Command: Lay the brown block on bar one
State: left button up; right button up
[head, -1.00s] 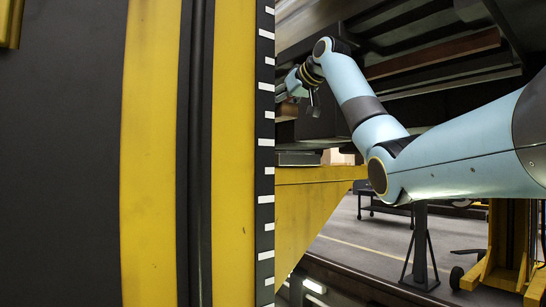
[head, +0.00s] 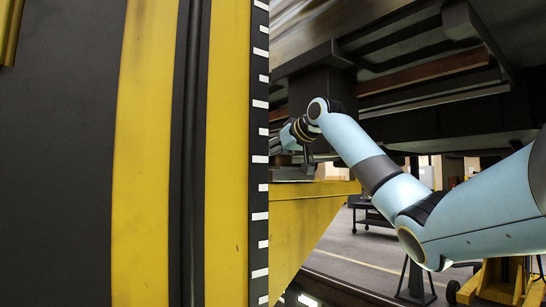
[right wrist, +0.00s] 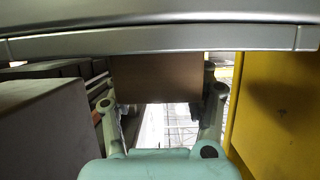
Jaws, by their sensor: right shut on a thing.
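The brown block (right wrist: 155,78) is between the two fingers of my right gripper (right wrist: 163,103) in the right wrist view. My right gripper is shut on it. In the head view my right gripper (head: 308,158) is small and partly hidden, beside the striped yellow column and just above a yellow bracket (head: 310,205). A grey slab (head: 290,174) lies on top of that bracket. A grey metal bar (right wrist: 150,40) crosses above the block in the wrist view. I cannot tell which part is bar one. My left gripper is not in view.
The yellow and black column (head: 229,150) fills the left of the head view. The railcar underside, with a brown beam (head: 425,72), hangs low over my right arm. A yellow wall (right wrist: 275,110) stands close to the gripper's right, and grey blocks (right wrist: 40,125) to its left.

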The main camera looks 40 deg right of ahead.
jog(key=o, duration=1.4)
jog(key=b+v, duration=0.3)
jog(key=v, duration=0.9)
jog(key=shift+b, duration=0.4)
